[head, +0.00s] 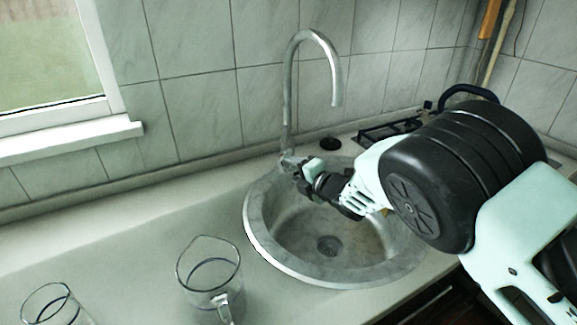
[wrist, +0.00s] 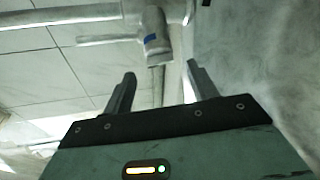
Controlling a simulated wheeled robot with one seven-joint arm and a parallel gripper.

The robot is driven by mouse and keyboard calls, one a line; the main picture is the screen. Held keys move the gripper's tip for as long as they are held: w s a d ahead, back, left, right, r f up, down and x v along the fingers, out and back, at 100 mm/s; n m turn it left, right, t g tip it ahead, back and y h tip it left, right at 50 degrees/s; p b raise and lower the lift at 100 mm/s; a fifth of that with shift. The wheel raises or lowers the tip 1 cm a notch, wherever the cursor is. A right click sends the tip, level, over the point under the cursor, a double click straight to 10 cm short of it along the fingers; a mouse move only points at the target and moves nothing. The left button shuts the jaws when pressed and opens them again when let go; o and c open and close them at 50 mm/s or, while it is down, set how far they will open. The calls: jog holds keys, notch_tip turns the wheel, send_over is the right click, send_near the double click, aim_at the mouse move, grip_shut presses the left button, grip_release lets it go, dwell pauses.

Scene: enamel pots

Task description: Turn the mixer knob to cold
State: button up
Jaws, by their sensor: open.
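The mixer tap (head: 289,100) is a tall grey curved spout at the back of the round sink. In the wrist view its pale body (wrist: 155,32) lies ahead of my gripper (wrist: 160,70) and carries a blue mark. A thin lever-like part (wrist: 108,39) sticks out to the left of that body; I take it for the mixer knob. My gripper (head: 303,165) is at the tap's base in the head view. Its two fingers are apart with nothing between them. In the head view the gripper hides much of the tap's base and the knob.
The round grey sink (head: 268,246) lies below my arm, with a drain in it. Two glass jugs, one (head: 209,272) left of the sink and one (head: 55,305) at bottom left, stand on the counter (head: 120,235). A hob (head: 388,131) is behind the arm. The tiled wall is close behind the tap.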

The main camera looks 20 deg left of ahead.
aim_at(285, 166)
jog(key=shift+x, duration=1.8)
jog(key=c, duration=1)
